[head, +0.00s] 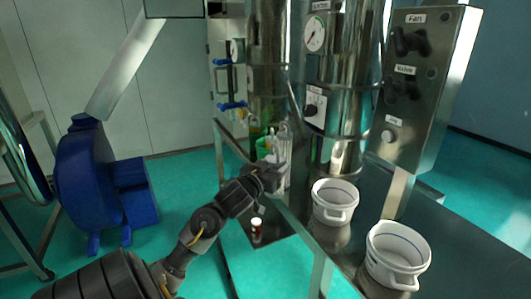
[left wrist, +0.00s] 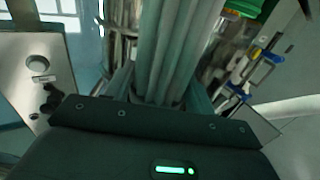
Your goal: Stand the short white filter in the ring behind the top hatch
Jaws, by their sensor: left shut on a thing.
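My left gripper (head: 276,174) is shut on a pale, upright, ribbed filter (head: 284,148), beside the shiny steel column. In the left wrist view the filter (left wrist: 182,45) appears as long grey-white pleats rising from between the jaws, which are largely hidden there. I cannot tell its full length. I cannot make out the top hatch or the ring behind it in either view. My right gripper is not in view.
Two white pots (head: 320,212) (head: 383,268) stand on the steel table at the right. A control panel (head: 425,95) rises behind them. A small red-brown bottle (head: 256,228) stands lower, below my left forearm. A blue machine (head: 90,180) stands at the left.

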